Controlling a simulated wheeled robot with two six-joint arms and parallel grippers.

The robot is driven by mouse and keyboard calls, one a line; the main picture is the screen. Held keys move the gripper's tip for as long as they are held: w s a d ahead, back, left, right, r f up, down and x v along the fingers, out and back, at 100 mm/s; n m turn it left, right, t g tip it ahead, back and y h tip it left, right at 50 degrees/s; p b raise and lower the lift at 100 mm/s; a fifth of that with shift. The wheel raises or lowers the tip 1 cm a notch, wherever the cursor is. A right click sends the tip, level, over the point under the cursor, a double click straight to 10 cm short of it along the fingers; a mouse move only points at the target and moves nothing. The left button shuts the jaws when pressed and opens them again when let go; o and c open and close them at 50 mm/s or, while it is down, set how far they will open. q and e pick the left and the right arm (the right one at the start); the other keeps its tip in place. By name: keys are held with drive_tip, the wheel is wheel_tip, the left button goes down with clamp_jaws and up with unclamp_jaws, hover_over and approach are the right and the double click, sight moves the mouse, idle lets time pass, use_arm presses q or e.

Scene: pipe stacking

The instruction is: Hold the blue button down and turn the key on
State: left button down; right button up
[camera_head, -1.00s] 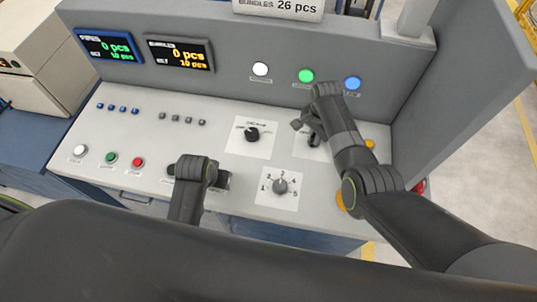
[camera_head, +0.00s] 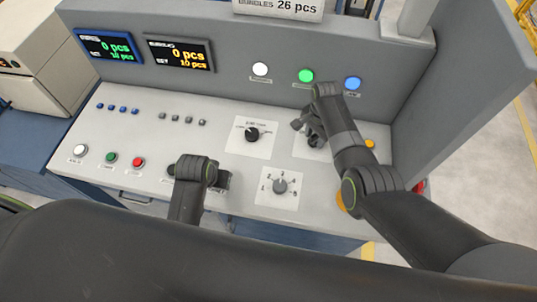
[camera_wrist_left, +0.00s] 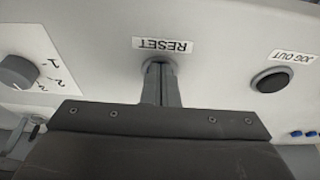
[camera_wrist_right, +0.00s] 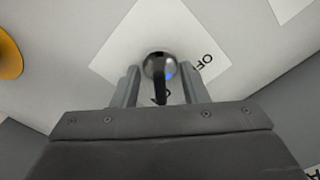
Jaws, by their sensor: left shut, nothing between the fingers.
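My left gripper (camera_wrist_left: 160,68) is shut and empty, its tips over the button spot labelled RESET (camera_wrist_left: 162,45) in the left wrist view. The button there is hidden by the fingers, so I cannot see its colour or whether it is pressed. In the head view the left gripper (camera_head: 220,179) is low over the console, mostly behind its wrist. My right gripper (camera_wrist_right: 160,76) is open, with one finger on each side of the black key switch (camera_wrist_right: 157,65). The switch sits on a white plate (camera_wrist_right: 120,57) marked OFF; its other marking is partly hidden.
A round blue lamp (camera_head: 352,83) is on the upright panel beside a green one (camera_head: 306,75) and a white one (camera_head: 260,69). Two rotary knobs (camera_head: 251,134) (camera_head: 280,186) lie between the grippers. A black JOG OUT button (camera_wrist_left: 271,80) is near the left gripper.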

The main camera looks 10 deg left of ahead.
use_arm(q)
drive_tip(key=shift+s+f, duration=0.25)
drive_tip(key=shift+f, duration=0.05)
use_arm(e)
drive_tip(key=shift+r, duration=3.5)
use_arm(q)
drive_tip(key=shift+r, duration=0.1)
use_arm(e)
drive_tip(key=shift+w, duration=0.15)
use_arm(q)
wheel_tip(320, 180, up, 10)
drive_tip(key=shift+w, duration=0.3)
use_arm(e)
drive_tip(key=shift+f, duration=0.1)
